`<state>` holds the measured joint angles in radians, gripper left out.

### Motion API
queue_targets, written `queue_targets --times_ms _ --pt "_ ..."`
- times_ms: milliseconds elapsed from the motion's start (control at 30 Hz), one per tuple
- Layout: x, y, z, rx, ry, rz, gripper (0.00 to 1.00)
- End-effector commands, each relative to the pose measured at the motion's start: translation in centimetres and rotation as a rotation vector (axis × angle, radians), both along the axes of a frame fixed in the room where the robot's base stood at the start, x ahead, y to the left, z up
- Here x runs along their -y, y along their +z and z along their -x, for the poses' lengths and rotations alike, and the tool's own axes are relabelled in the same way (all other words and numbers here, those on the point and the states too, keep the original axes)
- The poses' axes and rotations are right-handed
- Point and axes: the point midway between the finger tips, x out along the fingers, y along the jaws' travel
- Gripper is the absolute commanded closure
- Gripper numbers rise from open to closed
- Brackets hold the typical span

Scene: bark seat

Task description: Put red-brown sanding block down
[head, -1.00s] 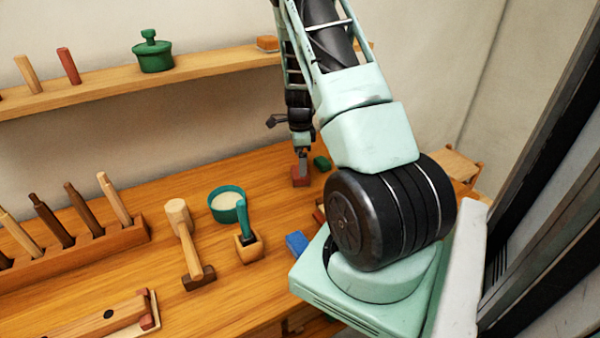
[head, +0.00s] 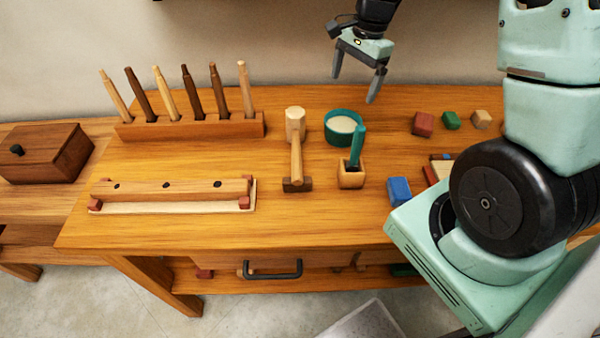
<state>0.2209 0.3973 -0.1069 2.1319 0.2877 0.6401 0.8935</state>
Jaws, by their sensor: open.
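The red-brown sanding block (head: 422,124) rests on the workbench (head: 215,232) toward the back right. It sits beside a green block and a pale wooden block, apart from both. My gripper (head: 356,88) is above the back of the bench, to the left of the red-brown block and higher than it. Its two fingers are spread apart with nothing between them.
A teal bowl (head: 343,128), a mallet (head: 296,140) and a small wooden holder (head: 351,176) stand mid-bench. A tool rack (head: 190,128) is at the back left. A green block (head: 451,120), a pale block (head: 481,119) and a blue block (head: 399,191) lie on the right.

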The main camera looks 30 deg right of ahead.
Motion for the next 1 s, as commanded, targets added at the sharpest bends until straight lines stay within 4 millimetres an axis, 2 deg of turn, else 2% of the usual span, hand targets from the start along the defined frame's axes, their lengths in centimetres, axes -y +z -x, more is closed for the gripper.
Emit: queue_targets --times_ms 33,133,200,267,300,333,433,500,567,667,1000 --pt "-5.3 1.3 0.7 0.023 0.221 -0.009 0.06" --pt "-14.3 3.3 4.0 0.066 0.676 -0.015 0.06" --pt "-19.5 4.5 7.6 0.095 1.006 -0.009 0.06" --pt "-23.0 5.3 11.2 0.119 1.283 0.003 0.06" --pt "-24.8 5.6 13.6 0.131 1.457 0.014 0.06" --pt "-25.7 5.8 15.2 0.139 1.573 0.022 0.06" --pt "-27.5 6.1 19.5 0.157 1.879 0.051 0.06" --pt "-28.0 6.1 21.4 0.163 2.013 0.065 0.06" --pt "-28.2 6.1 22.2 0.165 2.081 0.074 0.06" --pt "-28.3 6.1 22.8 0.166 2.124 0.079 0.06" --pt "-28.3 6.1 22.6 0.166 2.117 0.077 0.06"
